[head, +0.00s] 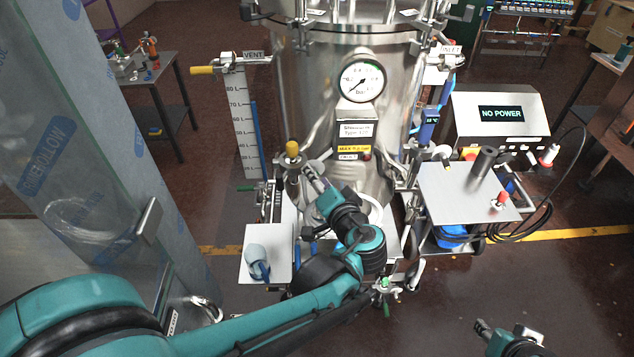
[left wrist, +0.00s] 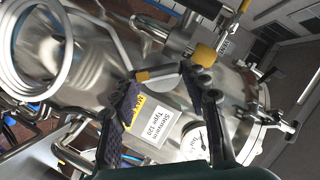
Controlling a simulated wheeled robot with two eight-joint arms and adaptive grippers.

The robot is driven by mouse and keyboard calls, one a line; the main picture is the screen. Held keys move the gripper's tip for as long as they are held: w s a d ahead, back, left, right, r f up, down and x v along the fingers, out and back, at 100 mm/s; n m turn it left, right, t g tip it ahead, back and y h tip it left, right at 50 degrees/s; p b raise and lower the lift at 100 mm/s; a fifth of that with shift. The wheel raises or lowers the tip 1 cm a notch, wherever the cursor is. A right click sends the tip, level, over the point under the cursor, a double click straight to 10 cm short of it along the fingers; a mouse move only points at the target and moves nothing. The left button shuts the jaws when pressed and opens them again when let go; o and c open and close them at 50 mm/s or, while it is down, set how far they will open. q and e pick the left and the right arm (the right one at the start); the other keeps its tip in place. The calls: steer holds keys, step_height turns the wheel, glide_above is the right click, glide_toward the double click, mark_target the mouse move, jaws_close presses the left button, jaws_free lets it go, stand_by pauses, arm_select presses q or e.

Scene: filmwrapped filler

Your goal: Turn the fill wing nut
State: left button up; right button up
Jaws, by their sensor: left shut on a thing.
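The steel vessel (head: 300,90) stands in the middle of the head view with a fitting low on its left front side. A yellow knob (head: 292,148) tops this fitting; it also shows in the left wrist view (left wrist: 204,54). My left gripper (head: 310,172) is at the fitting, just right of the knob. In the left wrist view my left gripper's fingers (left wrist: 162,78) are shut on a grey metal wing with a yellow end (left wrist: 142,76), which I take for the fill wing nut. The fingers hide part of it. My right gripper (head: 482,328) is at the bottom right, far from the vessel; its fingers are unclear.
A pressure gauge (head: 361,81) and labels are on the vessel front. A small plate (head: 266,240) with a grey-blue item is at the lower left. A metal side table (head: 460,195) stands right. A wrapped clear panel (head: 80,130) stands near my left arm.

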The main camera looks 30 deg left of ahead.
arm_select(q)
steer(key=shift+f+m+y+b, duration=0.15)
steer(key=shift+m+y+b, duration=0.25)
steer(key=shift+m, duration=0.1)
stand_by(0.3)
steer(key=o, duration=1.2)
steer(key=shift+c, duration=0.2)
steer(key=v, duration=1.2)
